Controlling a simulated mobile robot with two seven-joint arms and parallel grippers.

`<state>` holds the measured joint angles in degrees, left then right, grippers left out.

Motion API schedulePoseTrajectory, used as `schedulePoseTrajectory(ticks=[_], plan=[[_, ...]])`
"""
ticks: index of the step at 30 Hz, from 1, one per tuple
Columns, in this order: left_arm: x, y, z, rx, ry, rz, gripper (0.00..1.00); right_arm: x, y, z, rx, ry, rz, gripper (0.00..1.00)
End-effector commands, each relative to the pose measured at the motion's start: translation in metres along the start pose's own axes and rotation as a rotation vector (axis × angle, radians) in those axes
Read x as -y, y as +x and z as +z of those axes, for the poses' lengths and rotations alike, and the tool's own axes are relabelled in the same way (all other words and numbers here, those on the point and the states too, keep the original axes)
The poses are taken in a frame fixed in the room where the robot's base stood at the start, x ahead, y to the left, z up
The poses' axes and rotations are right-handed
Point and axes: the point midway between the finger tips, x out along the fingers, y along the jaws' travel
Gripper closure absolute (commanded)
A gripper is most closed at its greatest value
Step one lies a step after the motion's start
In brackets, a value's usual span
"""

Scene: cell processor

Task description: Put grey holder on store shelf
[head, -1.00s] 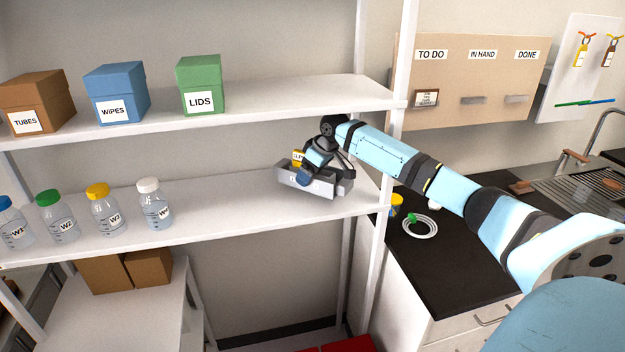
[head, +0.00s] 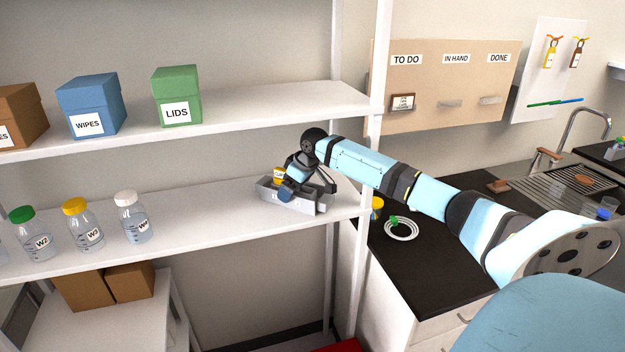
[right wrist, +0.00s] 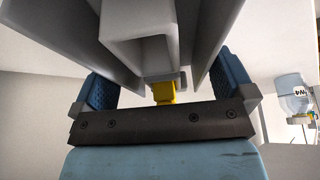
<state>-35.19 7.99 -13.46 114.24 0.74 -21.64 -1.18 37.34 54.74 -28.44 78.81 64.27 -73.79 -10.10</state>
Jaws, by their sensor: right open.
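The grey holder (head: 308,206) rests on the middle shelf board (head: 215,217), near its right end. A small yellow item (head: 279,174) shows at its back left. My right gripper (head: 289,190) is at the holder from above, its jaws open. In the right wrist view the blue finger pads (right wrist: 163,85) stand wide apart on either side of the holder's grey walls (right wrist: 138,50), with yellow (right wrist: 163,91) behind them. Whether a pad still touches the holder cannot be told. My left gripper is not in view.
Several bottles, including W4 (head: 133,218), stand left on the same board, with clear space between. The upper board holds boxes, including LIDS (head: 177,98). A white shelf post (head: 375,90) stands close right of my wrist. A black counter (head: 415,265) lies beyond.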

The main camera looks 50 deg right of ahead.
Motion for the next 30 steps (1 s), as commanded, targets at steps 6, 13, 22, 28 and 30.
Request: schedulePoseTrajectory(ticks=[6,13,22,28,30], plan=[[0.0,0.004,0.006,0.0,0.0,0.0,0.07,-0.002,-0.029,0.021,0.005,0.0,0.004,0.0],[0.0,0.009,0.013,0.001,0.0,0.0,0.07,-0.001,-0.049,0.063,0.005,-0.001,0.004,0.0],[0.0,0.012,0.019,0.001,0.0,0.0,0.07,-0.002,-0.066,0.1,0.004,0.001,0.003,0.0],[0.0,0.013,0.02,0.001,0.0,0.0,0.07,-0.001,-0.071,0.109,0.002,0.001,0.001,0.0],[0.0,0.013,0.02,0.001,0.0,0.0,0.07,0.0,-0.072,0.109,0.001,0.001,0.001,0.0]])
